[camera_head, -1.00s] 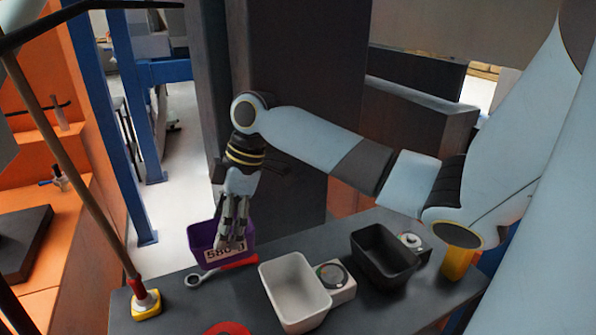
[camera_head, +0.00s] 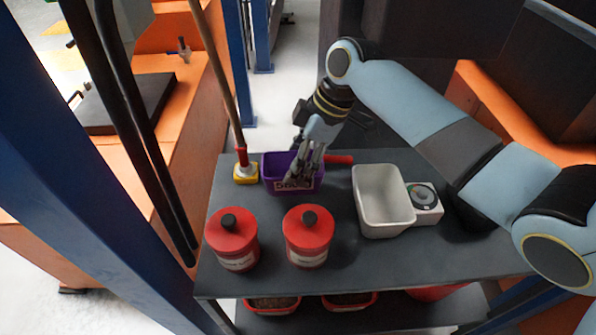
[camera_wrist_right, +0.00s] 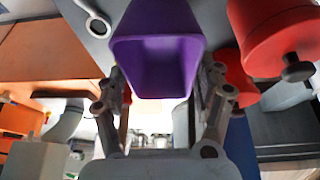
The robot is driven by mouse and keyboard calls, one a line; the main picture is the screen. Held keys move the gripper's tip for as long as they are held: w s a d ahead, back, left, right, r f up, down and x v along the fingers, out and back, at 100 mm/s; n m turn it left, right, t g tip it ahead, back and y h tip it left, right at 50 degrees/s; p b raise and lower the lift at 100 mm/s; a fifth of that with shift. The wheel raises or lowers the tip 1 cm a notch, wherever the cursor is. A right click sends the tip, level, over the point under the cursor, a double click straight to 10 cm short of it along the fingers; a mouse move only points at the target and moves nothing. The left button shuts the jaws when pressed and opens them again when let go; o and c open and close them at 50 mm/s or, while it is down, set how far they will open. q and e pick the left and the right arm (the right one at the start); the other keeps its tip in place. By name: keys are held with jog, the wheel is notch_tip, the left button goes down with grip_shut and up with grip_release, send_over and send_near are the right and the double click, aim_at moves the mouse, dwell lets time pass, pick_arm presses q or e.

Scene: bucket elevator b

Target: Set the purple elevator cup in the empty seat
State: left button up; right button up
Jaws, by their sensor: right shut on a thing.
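The purple elevator cup (camera_head: 270,178), with a pale number label on its front, is at the far edge of the dark table in the head view. My right gripper (camera_head: 304,172) is shut on its wall. In the right wrist view the cup (camera_wrist_right: 160,60) shows its open mouth between the two fingers of the right gripper (camera_wrist_right: 162,92). Whether the cup touches the tabletop is hard to tell. No empty seat can be made out in either view. My left gripper is not in view.
A white bin (camera_head: 370,215) beside a small dial unit (camera_head: 424,197) is right of the cup. Two red-lidded jars (camera_head: 232,230) (camera_head: 309,228) stand at the table's front. A yellow-footed pole (camera_head: 245,175) is just left of the cup. Blue posts (camera_head: 235,70) flank an orange bench.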

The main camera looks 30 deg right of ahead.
notch_tip(320, 180, down, 4)
jog(key=shift+f+b, duration=0.1)
jog(key=shift+b, duration=0.2)
jog(key=o, duration=1.7)
